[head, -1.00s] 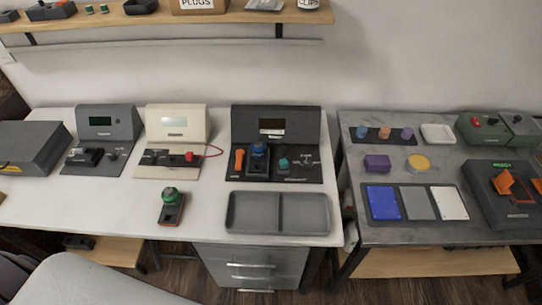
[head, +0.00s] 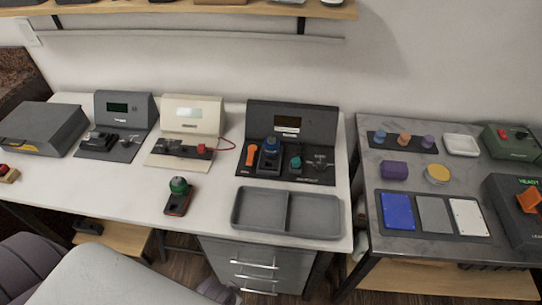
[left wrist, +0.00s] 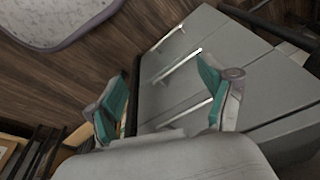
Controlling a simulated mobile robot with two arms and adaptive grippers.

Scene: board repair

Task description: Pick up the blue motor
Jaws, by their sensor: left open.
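The blue motor (head: 271,147) stands upright in the dark grey test station (head: 318,167) at the back of the white bench, between an orange piece (head: 251,153) and a small teal-topped part (head: 295,162). My left gripper (left wrist: 158,95) shows in the left wrist view with its two teal-padded fingers spread and nothing between them. It is in front of the grey drawer unit, well away from the motor. The motor is not in the left wrist view. My right gripper is in neither view.
An empty grey two-part tray (head: 287,212) lies in front of the station. A green-topped part on a dark base (head: 178,196) stands left of it. A drawer unit (head: 254,265) is below the bench. A metal table (head: 450,250) is to the right.

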